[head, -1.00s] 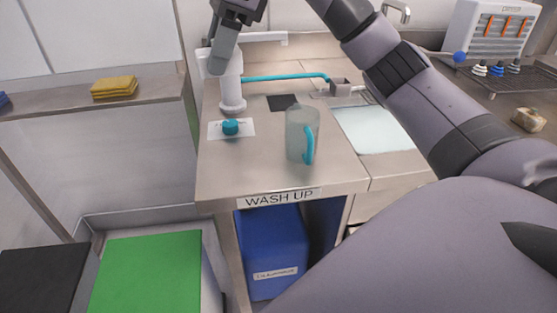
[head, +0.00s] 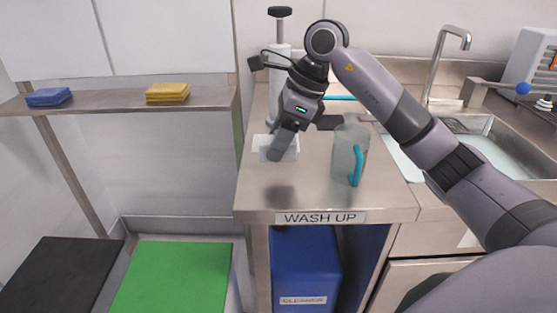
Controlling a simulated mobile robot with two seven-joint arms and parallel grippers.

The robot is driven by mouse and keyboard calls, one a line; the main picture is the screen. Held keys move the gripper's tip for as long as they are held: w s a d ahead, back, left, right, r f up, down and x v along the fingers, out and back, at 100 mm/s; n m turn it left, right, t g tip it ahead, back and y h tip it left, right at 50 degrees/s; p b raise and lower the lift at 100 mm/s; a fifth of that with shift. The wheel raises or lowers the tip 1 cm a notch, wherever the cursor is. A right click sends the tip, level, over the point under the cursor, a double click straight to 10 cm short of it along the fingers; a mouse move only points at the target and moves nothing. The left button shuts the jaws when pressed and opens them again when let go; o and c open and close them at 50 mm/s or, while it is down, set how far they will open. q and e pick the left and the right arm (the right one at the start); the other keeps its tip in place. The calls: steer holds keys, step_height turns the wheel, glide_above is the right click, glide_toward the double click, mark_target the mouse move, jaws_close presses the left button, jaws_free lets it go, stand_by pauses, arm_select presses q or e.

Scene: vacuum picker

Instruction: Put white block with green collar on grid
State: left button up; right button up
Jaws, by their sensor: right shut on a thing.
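My right gripper (head: 280,150) hangs over a small white card (head: 265,142) on the steel counter. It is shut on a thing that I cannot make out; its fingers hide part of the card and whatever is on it. I cannot pick out a white block with a green collar or a grid. At the far right edge, a white piece with dark bands (head: 545,103) is only partly in view. My left gripper is not in view.
A clear jug (head: 347,150) with a teal handle stands close right of the gripper. A pump with a black T-handle (head: 280,12) is behind it. Right lie a sink (head: 480,150) and faucet (head: 445,50). Yellow cloths (head: 168,93) and blue cloths (head: 48,97) lie on a shelf.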

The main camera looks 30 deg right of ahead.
steer(key=shift+f, duration=2.1)
steer(key=shift+f+b, duration=0.2)
steer(key=shift+b, duration=0.15)
steer(key=o, duration=1.1)
steer(key=shift+r, duration=0.15)
